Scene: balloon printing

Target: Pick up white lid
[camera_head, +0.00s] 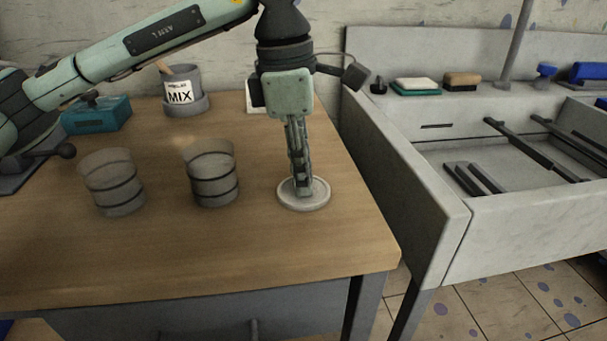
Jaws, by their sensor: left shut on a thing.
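The white lid (318,203) is a round, flat, pale disc near the right side of the wooden table. My left gripper (303,190) comes down from above, with its fingers pointing straight down onto the middle of the lid. Its fingers are close together and shut on the lid's centre, which they hide. The lid looks level and at or very near the table top; I cannot tell if there is a gap below it. My right gripper is not in view.
Two see-through ringed cups (113,185) (212,178) stand left of the lid. A pot labelled MIX (183,92) and a teal box (97,114) stand behind. The table (230,250) is clear in front. A stone sink (415,185) borders the right.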

